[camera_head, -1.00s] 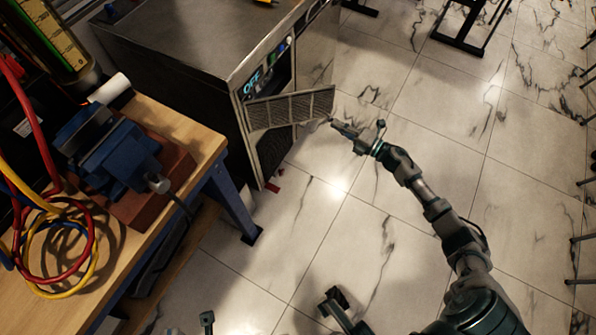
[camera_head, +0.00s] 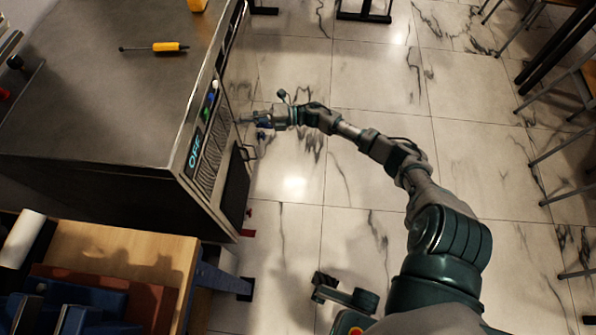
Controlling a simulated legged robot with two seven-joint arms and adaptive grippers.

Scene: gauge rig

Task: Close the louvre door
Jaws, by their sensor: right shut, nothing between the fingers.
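The louvre door (camera_head: 208,165) is a grey slatted panel on the front of the metal cabinet (camera_head: 120,70). It looks about flush with the front face, but from this steep angle I cannot tell whether a small gap is left. My right gripper (camera_head: 246,120) is shut and empty, just off the cabinet front near the panel's far end. I cannot tell whether its fingertips touch the cabinet. A small loop-shaped handle (camera_head: 248,152) sticks out from the front below the gripper. My left gripper is not in view.
A wooden workbench (camera_head: 120,255) stands at lower left. Stools and tables line the right. The marble floor (camera_head: 290,235) before the cabinet is clear.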

